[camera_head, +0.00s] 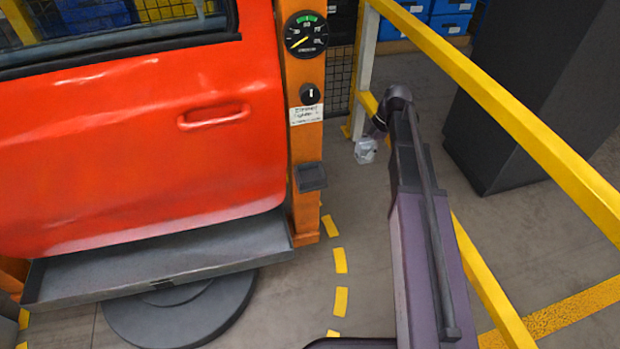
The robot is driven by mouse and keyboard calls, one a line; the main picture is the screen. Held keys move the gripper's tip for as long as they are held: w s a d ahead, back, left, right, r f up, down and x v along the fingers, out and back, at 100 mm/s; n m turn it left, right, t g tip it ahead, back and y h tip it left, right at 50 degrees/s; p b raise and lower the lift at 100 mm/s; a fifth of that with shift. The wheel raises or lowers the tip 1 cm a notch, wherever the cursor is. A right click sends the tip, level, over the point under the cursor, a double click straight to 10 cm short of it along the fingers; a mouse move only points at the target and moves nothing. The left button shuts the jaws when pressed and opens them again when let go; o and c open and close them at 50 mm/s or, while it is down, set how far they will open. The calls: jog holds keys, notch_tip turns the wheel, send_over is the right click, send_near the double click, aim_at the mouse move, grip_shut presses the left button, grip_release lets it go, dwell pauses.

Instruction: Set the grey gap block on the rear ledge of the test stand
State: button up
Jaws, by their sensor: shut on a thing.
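The test stand has an orange post (303,150) at the right edge of a red car door (140,130). A small dark ledge (311,177) juts from the post below a white label; nothing is seen lying on it. My gripper (373,130) is small and dark at the far end of my arm, right of the post and apart from it. It is shut on a pale grey piece, seemingly the grey gap block (366,152), which shows just below it. The fingers are too small and partly hidden to make out clearly.
A yellow rail (500,95) runs along the right side, close to my arm. A dark cabinet (530,90) stands beyond it. A grey tray (160,262) lies under the door, above a round base (180,312). Open floor with yellow dashes lies between post and arm.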

dwell(0.3)
jog(key=s+a, duration=0.1)
jog(key=a, duration=0.4)
jog(key=s+a, duration=0.2)
jog(key=a, duration=0.4)
jog(key=s+a, duration=0.2)
jog(key=a, duration=0.4)
jog(key=shift+s, duration=0.15)
jog(key=shift+d, duration=0.1)
jog(key=shift+f+b, duration=1.75)
jog(key=shift+f, duration=0.15)
jog(key=o, duration=1)
jog(key=shift+o, duration=0.2)
jog(key=shift+r, duration=0.2)
